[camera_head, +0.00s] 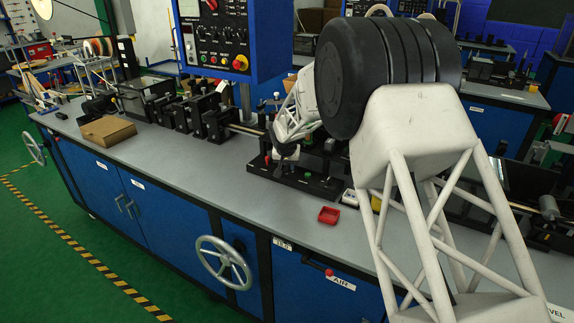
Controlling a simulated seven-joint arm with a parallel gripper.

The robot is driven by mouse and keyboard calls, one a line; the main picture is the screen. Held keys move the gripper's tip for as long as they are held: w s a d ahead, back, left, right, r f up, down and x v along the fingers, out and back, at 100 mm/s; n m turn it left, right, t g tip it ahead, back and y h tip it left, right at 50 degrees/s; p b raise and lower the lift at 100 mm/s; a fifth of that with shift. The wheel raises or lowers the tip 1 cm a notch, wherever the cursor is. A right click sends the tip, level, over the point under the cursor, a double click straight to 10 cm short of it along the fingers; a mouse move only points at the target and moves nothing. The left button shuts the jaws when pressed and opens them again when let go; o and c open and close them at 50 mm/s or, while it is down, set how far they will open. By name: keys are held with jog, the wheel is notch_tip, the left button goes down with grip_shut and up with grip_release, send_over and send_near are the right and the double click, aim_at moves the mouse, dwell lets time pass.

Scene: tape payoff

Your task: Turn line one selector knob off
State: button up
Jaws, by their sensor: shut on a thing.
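My gripper (286,151) points down at the black fixture (318,184) on the grey workbench, at the middle of the view. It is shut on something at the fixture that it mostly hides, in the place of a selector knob. The knob's pointer and setting cannot be made out. Small red and green parts show on the fixture around the gripper. My arm's large black joint and white lattice links cover much of the right side.
A blue control panel (246,42) with buttons and a red-on-yellow stop button (241,62) stands behind the gripper. A small red tray (328,215) lies in front of the fixture. A cardboard box (108,131) and black roller units (181,113) stand left. The bench front is largely clear.

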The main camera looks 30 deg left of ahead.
jog(key=shift+a+m+h, duration=0.1)
jog(key=shift+m+h, duration=0.4)
jog(key=shift+m, duration=0.9)
jog(key=o, duration=0.6)
jog(key=shift+o, duration=0.2)
jog(key=shift+r, duration=0.1)
jog(key=v, duration=0.7)
jog(key=shift+s+r, duration=0.25)
jog(key=shift+r, duration=0.1)
